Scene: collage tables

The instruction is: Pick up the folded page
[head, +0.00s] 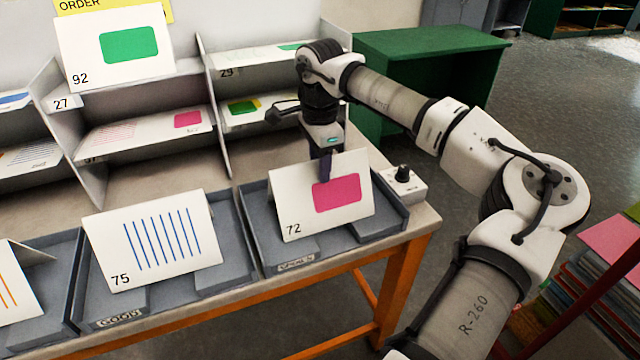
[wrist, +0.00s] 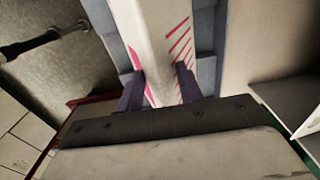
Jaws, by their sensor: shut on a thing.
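A white folded page (head: 290,205) numbered 72, with a pink block on its front face, stands like a tent at the right-hand grey tray (head: 387,227). My gripper (head: 325,172) reaches down from above and is shut on the page's top fold. In the wrist view the page (wrist: 152,22) runs between the two dark fingers of my gripper (wrist: 160,88). One side of it shows pink stripes there, the other a pink patch. I cannot tell whether its lower edges touch the tray floor.
A folded page (head: 107,240) numbered 75 with blue stripes stands in the tray to the left. Another page (head: 18,280) with orange lines is further left. Page 92 (head: 85,50) stands on the shelf unit behind. A small knob box (head: 408,188) sits right of the tray.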

